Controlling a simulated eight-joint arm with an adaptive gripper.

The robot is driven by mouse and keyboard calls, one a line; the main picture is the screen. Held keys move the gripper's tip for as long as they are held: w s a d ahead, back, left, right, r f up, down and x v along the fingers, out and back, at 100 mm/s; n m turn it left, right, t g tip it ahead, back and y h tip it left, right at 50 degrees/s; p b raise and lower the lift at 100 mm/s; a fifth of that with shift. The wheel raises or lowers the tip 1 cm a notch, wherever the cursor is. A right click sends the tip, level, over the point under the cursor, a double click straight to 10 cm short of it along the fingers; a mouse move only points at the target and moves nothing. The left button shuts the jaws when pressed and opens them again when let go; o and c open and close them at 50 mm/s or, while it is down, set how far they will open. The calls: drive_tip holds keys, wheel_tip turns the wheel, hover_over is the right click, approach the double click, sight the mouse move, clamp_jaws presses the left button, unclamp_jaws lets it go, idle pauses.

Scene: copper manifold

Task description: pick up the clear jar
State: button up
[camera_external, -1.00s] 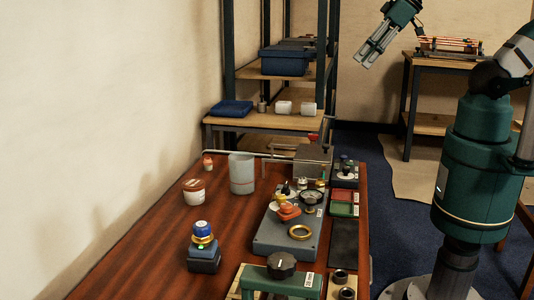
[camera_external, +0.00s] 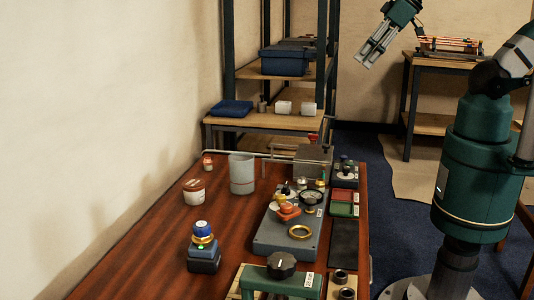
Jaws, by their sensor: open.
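The clear jar (camera_external: 242,175) appears to be the pale, translucent cylinder standing upright on the wooden table (camera_external: 165,240), toward its far left part. My gripper (camera_external: 366,60) is high up at the top of the picture, to the right of the table and well apart from the jar. Its fingers point down and to the left. It is open, and nothing shows between the fingers.
A white tub with a brown lid (camera_external: 193,192) stands left of the jar, with a small red-topped bottle (camera_external: 208,163) behind. A grey manifold block (camera_external: 266,238) with knobs and a gauge lies to the right. A stacked blue-topped device (camera_external: 204,250) stands in front. A shelf (camera_external: 268,122) stands behind.

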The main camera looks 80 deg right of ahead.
drive_tip(key=shift+o, duration=0.3)
drive_tip(key=w+a+r+m+g+b, duration=0.1)
drive_tip(key=w+a+r+m+g, duration=0.3)
drive_tip(key=w+r, duration=0.65)
drive_tip(key=m+g+b, duration=0.2)
drive_tip(key=m+g, duration=0.1)
drive_tip(key=m, duration=0.2)
hover_over(242, 163)
drive_tip(key=d, duration=0.4)
wheel_tip(242, 163, down, 5)
drive_tip(key=f, duration=2.3)
drive_tip(key=w+f, duration=0.1)
drive_tip(key=f, duration=1)
drive_tip(key=shift+a+f, duration=0.15)
drive_tip(key=shift+a, duration=0.15)
drive_tip(key=shift+f, duration=0.1)
drive_tip(key=shift+f, duration=1.2)
